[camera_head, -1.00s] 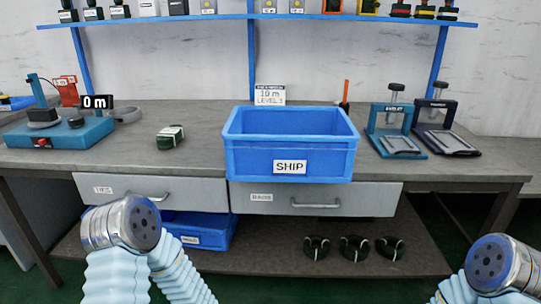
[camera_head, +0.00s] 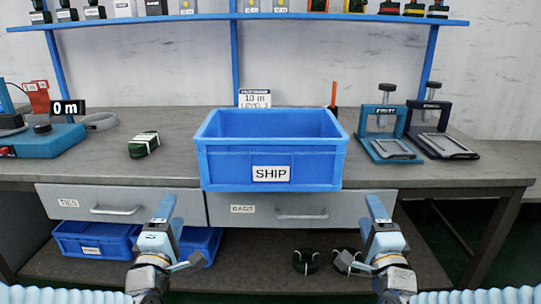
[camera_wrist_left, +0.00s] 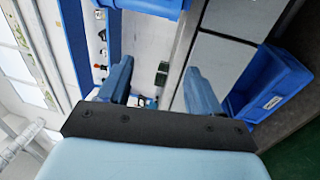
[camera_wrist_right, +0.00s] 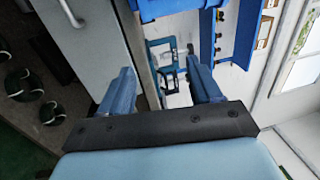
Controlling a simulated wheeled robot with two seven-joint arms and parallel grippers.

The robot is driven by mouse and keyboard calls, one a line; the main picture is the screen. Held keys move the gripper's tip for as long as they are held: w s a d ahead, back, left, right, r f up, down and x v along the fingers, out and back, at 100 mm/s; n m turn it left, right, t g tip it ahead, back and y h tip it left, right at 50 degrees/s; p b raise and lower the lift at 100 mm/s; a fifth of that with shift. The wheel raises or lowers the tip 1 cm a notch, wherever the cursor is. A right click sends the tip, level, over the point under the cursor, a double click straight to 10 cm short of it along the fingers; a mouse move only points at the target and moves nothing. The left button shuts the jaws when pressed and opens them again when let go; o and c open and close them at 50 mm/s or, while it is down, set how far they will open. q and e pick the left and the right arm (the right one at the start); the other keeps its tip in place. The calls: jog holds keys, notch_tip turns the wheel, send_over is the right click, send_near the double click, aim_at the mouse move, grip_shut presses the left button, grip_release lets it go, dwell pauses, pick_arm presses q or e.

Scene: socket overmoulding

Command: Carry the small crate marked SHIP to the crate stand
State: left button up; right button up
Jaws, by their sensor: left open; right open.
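The small blue crate marked SHIP (camera_head: 270,160) sits on the workbench at its front edge, in the middle of the head view. Its label faces me, and the part of its inside that shows looks empty. My left gripper (camera_head: 172,230) is open and empty, below and left of the crate, in front of the drawers. My right gripper (camera_head: 378,228) is open and empty, below and right of the crate. Part of the crate shows at the top of the left wrist view (camera_wrist_left: 150,6) and of the right wrist view (camera_wrist_right: 158,9). I cannot identify a crate stand.
Two drawers are shut below. Blue crates (camera_head: 92,238) and cable coils (camera_head: 306,262) lie on the lower shelf.

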pick_arm(q)
jog(key=shift+w, duration=0.15)
pick_arm(e)
jog(key=shift+w, duration=0.15)
pick_arm(q)
jog(key=w, duration=0.4)
jog(key=w+d+r, duration=0.1)
jog(key=w, duration=0.4)
jog(key=w+r, duration=0.1)
jog(key=w, duration=0.3)
jog(key=shift+w+d, duration=0.25)
jog(key=shift+w, duration=0.05)
pick_arm(e)
jog(key=w+a+r, duration=0.1)
jog(key=w+r, duration=0.1)
jog(key=w, duration=1.1)
jog(key=shift+w+a, duration=0.25)
jog(key=shift+w, duration=0.05)
pick_arm(q)
jog(key=shift+d, duration=0.1)
pick_arm(e)
jog(key=shift+a, duration=0.1)
